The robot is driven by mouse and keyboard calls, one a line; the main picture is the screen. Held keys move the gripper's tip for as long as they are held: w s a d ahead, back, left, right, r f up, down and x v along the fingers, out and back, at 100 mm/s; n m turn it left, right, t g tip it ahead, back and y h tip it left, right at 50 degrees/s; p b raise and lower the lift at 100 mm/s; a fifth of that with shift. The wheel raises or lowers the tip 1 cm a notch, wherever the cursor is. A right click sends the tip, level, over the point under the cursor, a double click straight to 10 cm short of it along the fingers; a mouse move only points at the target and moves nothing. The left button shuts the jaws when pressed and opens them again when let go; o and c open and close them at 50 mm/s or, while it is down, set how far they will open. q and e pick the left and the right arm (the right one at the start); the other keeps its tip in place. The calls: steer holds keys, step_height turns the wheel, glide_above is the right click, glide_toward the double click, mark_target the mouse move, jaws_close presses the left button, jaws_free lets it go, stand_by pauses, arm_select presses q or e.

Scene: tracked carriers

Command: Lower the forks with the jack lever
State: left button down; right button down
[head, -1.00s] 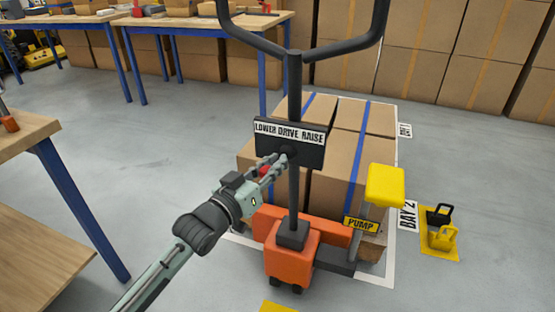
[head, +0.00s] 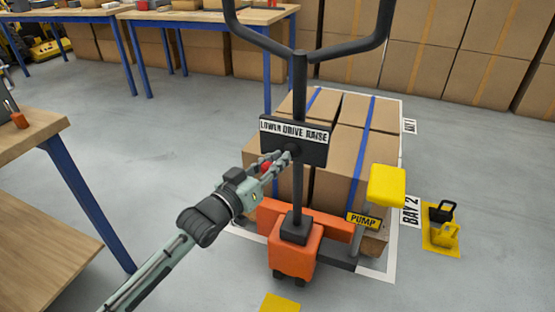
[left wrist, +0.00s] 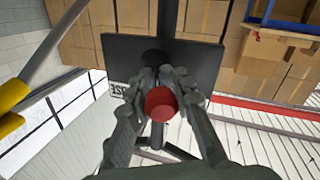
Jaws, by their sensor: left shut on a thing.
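The orange pallet jack (head: 292,250) stands with its dark upright handle post (head: 299,95) in front of a load of boxes. A black plate (head: 293,140) on the post reads LOWER, DRIVE, RAISE. In the left wrist view my left gripper (left wrist: 160,100) is shut around the red knob (left wrist: 161,103) of the jack lever, just in front of the black plate (left wrist: 165,60). In the head view the red knob (head: 266,167) is partly hidden by the fingers. The forks are hidden under the load. My right gripper is not in view.
A yellow PUMP pedal (head: 386,185) stands at the jack's right. Boxes with blue straps (head: 341,165) sit on the load in the white-outlined bay. Yellow and black chocks (head: 442,228) lie at right. A workbench (head: 40,150) stands at left. The floor between is clear.

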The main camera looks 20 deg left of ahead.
arm_select(q)
steer(key=shift+w+a, duration=0.1)
steer(key=shift+a, duration=0.25)
stand_by(0.5)
